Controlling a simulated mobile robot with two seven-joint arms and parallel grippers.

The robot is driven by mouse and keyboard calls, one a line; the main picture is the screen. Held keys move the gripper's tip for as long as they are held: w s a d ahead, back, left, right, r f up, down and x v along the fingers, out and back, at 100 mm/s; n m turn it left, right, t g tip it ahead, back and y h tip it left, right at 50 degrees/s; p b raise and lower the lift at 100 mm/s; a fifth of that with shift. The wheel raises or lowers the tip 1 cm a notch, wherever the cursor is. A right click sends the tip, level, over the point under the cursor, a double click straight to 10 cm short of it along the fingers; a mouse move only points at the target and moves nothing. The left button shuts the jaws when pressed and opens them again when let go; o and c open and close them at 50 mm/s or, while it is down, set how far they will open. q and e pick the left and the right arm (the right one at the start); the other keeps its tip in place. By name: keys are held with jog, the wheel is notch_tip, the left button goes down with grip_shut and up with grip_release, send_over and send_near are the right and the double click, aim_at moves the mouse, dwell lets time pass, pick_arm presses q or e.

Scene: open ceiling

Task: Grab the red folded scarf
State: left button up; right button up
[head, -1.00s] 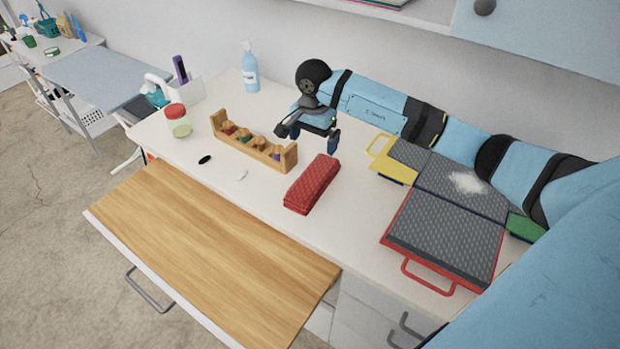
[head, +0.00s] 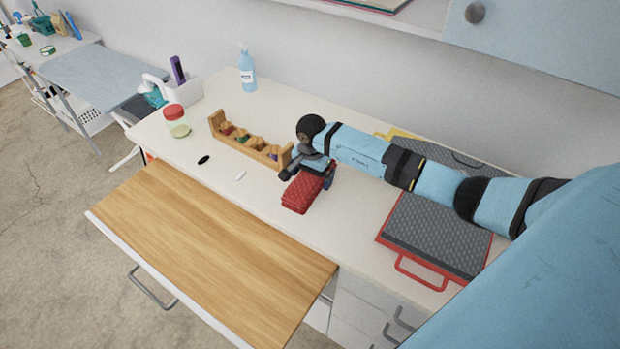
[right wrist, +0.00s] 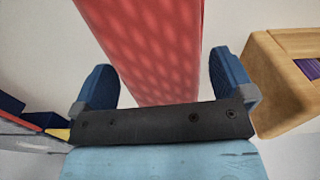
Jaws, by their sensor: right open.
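The red folded scarf (head: 303,194) lies on the white counter, and its far end is hidden under my right gripper in the head view. My right gripper (head: 308,176) is over that far end. In the right wrist view the scarf (right wrist: 150,45) runs between the two blue fingers of the open right gripper (right wrist: 160,85), with a gap at each side. I cannot tell how far above the counter the fingers are. My left gripper is not in view.
A wooden rack (head: 246,146) with several small items stands close left of the gripper. Dark textured cases, one red-edged (head: 435,237), lie to the right. A red-lidded jar (head: 176,121) and spray bottle (head: 248,70) stand farther left. The wooden board (head: 215,255) in front is bare.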

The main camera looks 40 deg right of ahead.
jog(key=c, duration=0.9)
